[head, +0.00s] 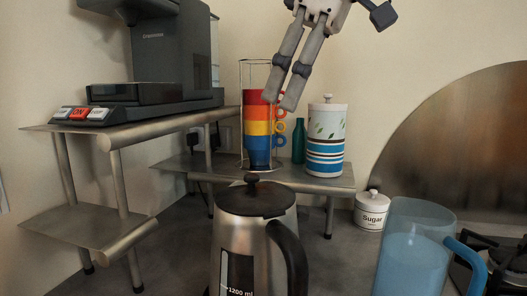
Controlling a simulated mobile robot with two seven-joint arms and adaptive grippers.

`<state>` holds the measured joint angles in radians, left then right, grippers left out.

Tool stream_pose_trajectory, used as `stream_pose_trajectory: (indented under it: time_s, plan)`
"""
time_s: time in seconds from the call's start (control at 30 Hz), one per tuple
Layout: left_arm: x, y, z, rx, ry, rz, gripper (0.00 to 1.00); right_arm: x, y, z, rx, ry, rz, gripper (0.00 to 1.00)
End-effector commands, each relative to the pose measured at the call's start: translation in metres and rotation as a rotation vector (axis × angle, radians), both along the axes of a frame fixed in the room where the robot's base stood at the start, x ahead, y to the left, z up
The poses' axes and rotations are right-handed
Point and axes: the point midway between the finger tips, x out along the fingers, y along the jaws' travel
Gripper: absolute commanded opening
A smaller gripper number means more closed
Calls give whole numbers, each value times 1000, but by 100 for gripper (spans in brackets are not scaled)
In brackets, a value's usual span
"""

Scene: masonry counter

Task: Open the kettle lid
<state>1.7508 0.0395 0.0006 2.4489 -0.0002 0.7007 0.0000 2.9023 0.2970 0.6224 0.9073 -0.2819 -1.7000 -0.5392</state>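The kettle (232,238) is a brushed-metal jug with a black handle (290,258) on its right side and a "1200 ml" gauge. It stands upright at the front middle of the counter, its base cut off by the frame. Its dark round lid (255,199) with a small knob lies flat on top and looks closed. My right gripper (281,104) reaches down from the top, above the kettle and in front of the cups. Its two fingers look close together, and I cannot tell whether they are open; nothing shows between them. My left gripper is not in view.
A metal shelf (175,166) behind holds stacked coloured cups (257,129), a green bottle (298,142) and a patterned canister (326,137). A coffee machine (170,50) stands left. A sugar jar (372,212), a blue pitcher (415,255) and a hob (505,262) are right.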

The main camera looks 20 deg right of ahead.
Motion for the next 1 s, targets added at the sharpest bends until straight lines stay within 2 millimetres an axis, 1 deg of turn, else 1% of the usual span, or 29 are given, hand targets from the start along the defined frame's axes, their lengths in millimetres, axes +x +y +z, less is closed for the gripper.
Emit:
stream_pose_trajectory:
  time_s: [0.07,0.13,0.4,0.53,0.6,0.7,0.9,0.93,0.97,1.0]
  plan:
    - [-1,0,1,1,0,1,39,0,2,-3,0,-2,1,39]
    - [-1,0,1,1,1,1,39,2,5,-14,0,0,1,39]
    - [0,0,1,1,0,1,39,18,26,-78,0,3,1,39]
    - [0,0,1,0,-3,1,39,24,33,-99,0,0,1,39]
    - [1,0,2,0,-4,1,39,26,35,-105,0,-1,0,39]
    - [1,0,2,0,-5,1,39,27,37,-110,1,-2,0,39]
    - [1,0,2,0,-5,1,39,27,37,-111,0,-3,-1,39]
    - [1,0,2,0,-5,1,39,27,37,-111,0,-3,-1,37]
    - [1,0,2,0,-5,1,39,27,37,-111,0,-3,-1,30]
    - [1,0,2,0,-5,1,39,27,37,-111,0,-3,-1,21]
